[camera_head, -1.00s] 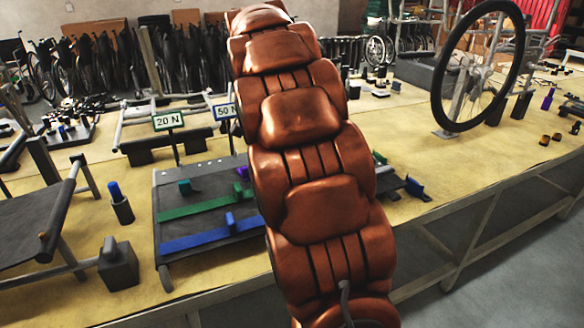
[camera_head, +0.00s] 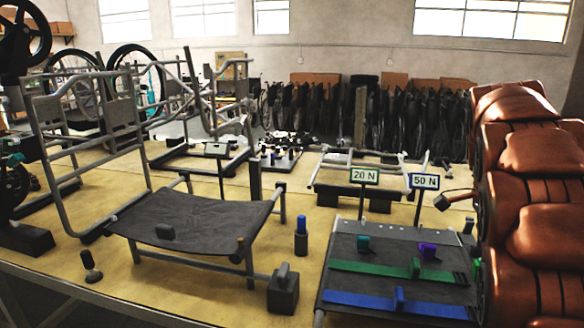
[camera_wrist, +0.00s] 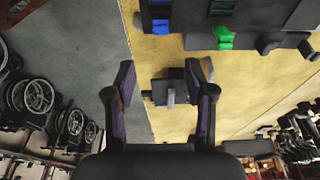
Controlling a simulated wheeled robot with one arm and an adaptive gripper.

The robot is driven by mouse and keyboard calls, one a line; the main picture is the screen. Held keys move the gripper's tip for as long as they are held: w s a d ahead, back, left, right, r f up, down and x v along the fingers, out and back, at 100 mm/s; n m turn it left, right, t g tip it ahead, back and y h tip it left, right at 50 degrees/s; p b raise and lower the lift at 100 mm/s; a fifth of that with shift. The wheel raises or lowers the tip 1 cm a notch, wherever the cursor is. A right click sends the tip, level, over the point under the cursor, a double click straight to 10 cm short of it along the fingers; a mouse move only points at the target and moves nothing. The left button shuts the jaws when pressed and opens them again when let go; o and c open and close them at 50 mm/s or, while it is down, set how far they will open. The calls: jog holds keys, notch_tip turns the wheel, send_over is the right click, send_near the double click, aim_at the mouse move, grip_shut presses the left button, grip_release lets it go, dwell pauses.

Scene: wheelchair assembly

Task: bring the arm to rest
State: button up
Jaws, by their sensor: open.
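My arm, copper-coloured and segmented, stands at the right edge of the head view; I cannot make out its gripper there. In the wrist view my gripper (camera_wrist: 166,78) has its two dark fingers spread wide, with nothing held between them. A dark block with a grey upright tab (camera_wrist: 171,92) shows beyond the fingertips, on the yellow bench top, apart from them. A dark board with blue and green straps (camera_wrist: 222,37) lies farther up in that view.
The yellow bench (camera_head: 190,290) carries a grey fabric seat frame (camera_head: 200,222), a dark block (camera_head: 283,290), a blue-topped post (camera_head: 301,237) and the strapped board (camera_head: 345,277). Signs reading 20 N (camera_head: 364,176) and 50 N (camera_head: 424,181) stand behind. A tubular wheelchair frame (camera_head: 95,150) rises at left.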

jog(key=s+a+n+y+p, duration=0.1)
jog(key=s+a+n+p, duration=0.2)
jog(key=s+a+n, duration=0.35)
jog(key=s+a+n+p, duration=0.3)
jog(key=s+a+n, duration=0.1)
jog(key=a, duration=0.6)
jog(key=s+a+f+n+p, duration=0.2)
jog(key=s+a+n, duration=0.3)
jog(key=s, duration=0.2)
jog(key=s+a+f+n+g+y+p, duration=0.1)
jog(key=s+a+f+n+p, duration=0.1)
jog(key=s+a+n, duration=0.3)
jog(key=s+n, duration=0.1)
jog(key=s, duration=0.2)
jog(key=shift+s, duration=0.1)
